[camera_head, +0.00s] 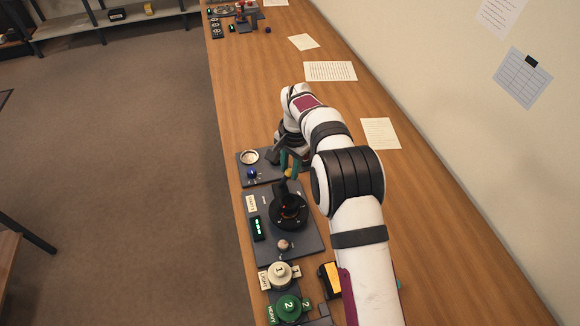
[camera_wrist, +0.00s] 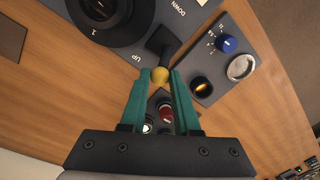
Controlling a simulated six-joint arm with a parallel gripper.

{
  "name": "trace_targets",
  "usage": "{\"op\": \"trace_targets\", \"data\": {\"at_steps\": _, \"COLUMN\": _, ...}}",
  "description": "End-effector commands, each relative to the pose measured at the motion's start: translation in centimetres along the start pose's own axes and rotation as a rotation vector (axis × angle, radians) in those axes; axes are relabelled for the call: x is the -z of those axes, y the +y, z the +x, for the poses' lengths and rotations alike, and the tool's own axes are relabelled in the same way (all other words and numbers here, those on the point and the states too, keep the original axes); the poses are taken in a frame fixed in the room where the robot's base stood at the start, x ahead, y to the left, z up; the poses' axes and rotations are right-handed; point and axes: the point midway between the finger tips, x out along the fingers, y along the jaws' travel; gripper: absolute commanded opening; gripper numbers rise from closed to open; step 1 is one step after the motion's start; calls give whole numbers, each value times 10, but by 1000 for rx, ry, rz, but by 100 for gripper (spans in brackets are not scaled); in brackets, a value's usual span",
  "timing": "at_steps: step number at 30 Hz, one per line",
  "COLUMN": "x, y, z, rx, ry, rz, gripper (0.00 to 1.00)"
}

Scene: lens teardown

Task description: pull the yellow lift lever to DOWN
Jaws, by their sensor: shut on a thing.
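The yellow lift lever shows in the wrist view as a round yellow knob (camera_wrist: 160,75) at the end of a dark arm. The lever stands by the UP lettering on the dark panel (camera_wrist: 190,25), with the DOWN lettering farther up in the picture. My gripper (camera_wrist: 161,82) has its two green fingers on either side of the knob, shut on it. In the head view my gripper (camera_head: 290,164) reaches down over the panel. A little of the yellow knob (camera_head: 289,175) shows below its fingers. The lever's base is partly hidden.
A small panel with a blue knob (camera_head: 252,173) and a round pale dial lies just beyond. A white weight marked 1 (camera_head: 280,273) and a green weight marked 2 (camera_head: 289,307) stand nearer. Papers lie on the bench toward the wall; the bench's left edge is close.

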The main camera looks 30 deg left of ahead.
Motion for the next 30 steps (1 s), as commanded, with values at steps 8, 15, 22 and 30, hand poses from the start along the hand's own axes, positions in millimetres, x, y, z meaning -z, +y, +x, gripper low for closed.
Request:
{"op": "trace_targets", "data": {"at_steps": 8, "x": 0, "y": 0, "z": -1, "rx": 0, "ry": 0, "rz": 1, "gripper": 0}}
{"op": "trace_targets", "data": {"at_steps": 15, "x": 0, "y": 0, "z": -1, "rx": 0, "ry": 0, "rz": 1, "gripper": 0}}
{"op": "trace_targets", "data": {"at_steps": 22, "x": 0, "y": 0, "z": -1, "rx": 0, "ry": 1, "rz": 1, "gripper": 0}}
{"op": "trace_targets", "data": {"at_steps": 30, "x": -3, "y": -3, "z": -2, "rx": -29, "ry": 42, "rz": -5, "gripper": 0}}
